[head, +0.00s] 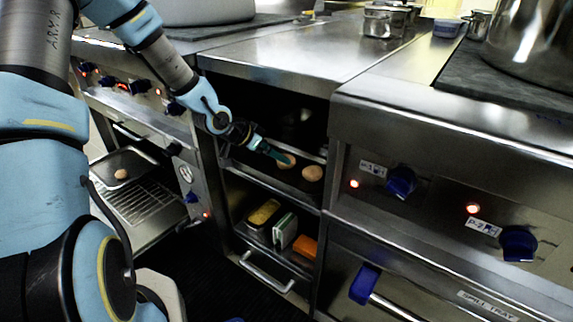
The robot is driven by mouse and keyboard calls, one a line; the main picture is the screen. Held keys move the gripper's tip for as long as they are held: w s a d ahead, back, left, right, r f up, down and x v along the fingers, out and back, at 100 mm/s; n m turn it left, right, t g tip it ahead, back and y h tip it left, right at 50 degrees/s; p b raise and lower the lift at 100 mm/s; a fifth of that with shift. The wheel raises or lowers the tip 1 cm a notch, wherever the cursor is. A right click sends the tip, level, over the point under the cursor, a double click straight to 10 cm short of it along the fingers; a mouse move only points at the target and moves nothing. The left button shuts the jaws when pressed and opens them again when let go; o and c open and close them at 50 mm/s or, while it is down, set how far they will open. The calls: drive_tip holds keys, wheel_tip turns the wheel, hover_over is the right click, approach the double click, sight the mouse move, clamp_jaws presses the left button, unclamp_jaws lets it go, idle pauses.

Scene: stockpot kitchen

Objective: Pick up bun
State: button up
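Two small tan buns show on the dark upper shelf of the open cabinet in the head view. The left bun (286,161) is right at the tip of my gripper (275,153), which partly covers it. The right bun (312,173) lies a little apart from it and is uncovered. My arm reaches into the cabinet from the upper left. The fingertips are small and seen from behind, so I cannot tell whether they are open or closed on the left bun. Another tan round item (121,174), like a bun, sits on a tray in the open oven at left.
The shelf's metal front rail (265,183) and the steel counter (290,70) above bound the opening. Blue-knobbed stove panels (440,205) stand to the right.

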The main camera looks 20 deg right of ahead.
sight(281, 165)
drive_tip(key=b+x, duration=0.1)
drive_tip(key=x, duration=0.3)
drive_tip(key=shift+s+f, duration=0.15)
drive_tip(key=shift+f, duration=0.25)
drive_tip(key=c, duration=1.4)
